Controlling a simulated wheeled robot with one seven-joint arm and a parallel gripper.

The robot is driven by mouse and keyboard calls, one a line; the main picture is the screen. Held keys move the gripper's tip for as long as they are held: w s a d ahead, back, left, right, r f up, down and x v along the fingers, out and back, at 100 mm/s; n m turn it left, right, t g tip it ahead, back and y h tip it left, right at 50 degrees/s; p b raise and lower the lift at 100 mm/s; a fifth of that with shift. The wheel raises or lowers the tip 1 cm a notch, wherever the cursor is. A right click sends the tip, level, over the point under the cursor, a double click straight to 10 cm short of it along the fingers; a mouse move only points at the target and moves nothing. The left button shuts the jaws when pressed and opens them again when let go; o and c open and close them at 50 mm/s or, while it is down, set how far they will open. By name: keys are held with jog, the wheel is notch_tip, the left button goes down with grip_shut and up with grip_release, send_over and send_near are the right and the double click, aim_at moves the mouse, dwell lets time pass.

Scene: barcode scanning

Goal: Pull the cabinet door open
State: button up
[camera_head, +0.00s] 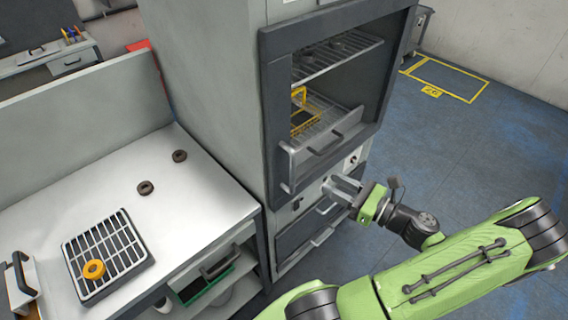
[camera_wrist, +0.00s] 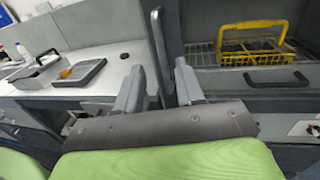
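The tall grey cabinet (camera_head: 215,90) has a dark-framed upper front (camera_head: 275,110), through which wire racks show. I cannot tell whether this front is a closed clear door or an open bay. My gripper (camera_head: 342,188) is in front of the cabinet, just below the upper compartment. In the wrist view its two fingers (camera_wrist: 158,75) are spread apart. A grey vertical bar handle (camera_wrist: 157,45) shows between and beyond them, beside the dark cabinet frame. Its lower part ends near the fingers, and I cannot tell whether they touch it.
A yellow basket (camera_wrist: 252,45) stands on a pull-out rack with a handle (camera_head: 325,142). Lower drawers (camera_head: 310,235) sit beneath. Blue floor (camera_head: 450,140) is clear at right.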

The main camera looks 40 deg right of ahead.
aim_at(293, 164)
jog(key=x, duration=1.3)
jog(key=shift+f, duration=0.1)
grip_shut()
jog(key=shift+s, duration=0.1)
